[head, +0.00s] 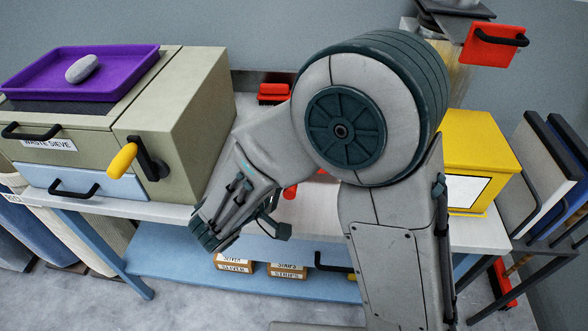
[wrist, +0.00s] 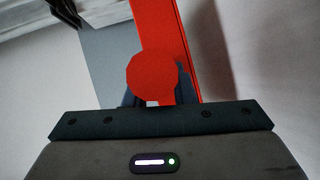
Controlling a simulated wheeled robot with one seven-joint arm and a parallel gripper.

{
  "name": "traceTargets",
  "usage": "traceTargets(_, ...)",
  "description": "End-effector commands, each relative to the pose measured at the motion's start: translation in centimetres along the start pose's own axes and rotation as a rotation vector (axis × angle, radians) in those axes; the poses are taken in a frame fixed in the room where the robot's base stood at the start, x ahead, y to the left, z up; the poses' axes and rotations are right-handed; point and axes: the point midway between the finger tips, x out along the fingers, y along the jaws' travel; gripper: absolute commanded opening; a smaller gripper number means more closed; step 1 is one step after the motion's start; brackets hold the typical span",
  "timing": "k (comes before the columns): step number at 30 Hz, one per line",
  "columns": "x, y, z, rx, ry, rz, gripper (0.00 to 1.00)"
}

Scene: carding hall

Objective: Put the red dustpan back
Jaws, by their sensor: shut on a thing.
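My gripper (head: 272,222) is over the front part of the white table top, reaching from behind the bent arm. In the wrist view it is shut on a red thing that fits the red dustpan (wrist: 160,40), with a round red end near the jaws and a long flat red part running away upward.
A waste sieve machine (head: 185,110) with a yellow crank knob (head: 122,160) and purple tray (head: 115,88) stands left. A red brush (head: 273,92) lies at the back. A yellow box (head: 478,145) stands right. Labelled boxes (head: 287,271) sit on the blue lower shelf (head: 180,275).

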Motion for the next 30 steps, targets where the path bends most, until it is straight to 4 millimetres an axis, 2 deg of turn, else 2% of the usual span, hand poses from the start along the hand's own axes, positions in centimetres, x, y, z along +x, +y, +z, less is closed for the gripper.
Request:
traceTargets(3, 2.5, -1.0, -0.8, -0.002, -0.004, 0.0, 0.0)
traceTargets(9, 4.6, -2.0, -1.8, -0.001, 0.002, 0.0, 0.0)
traceTargets(14, 5.0, -2.8, -1.9, -0.002, 0.004, 0.0, 0.0)
traceTargets(22, 5.6, -5.7, -1.6, -0.002, 0.005, 0.0, 0.0)
traceTargets(30, 5.6, -6.1, -1.5, 0.001, 0.005, 0.001, 0.0)
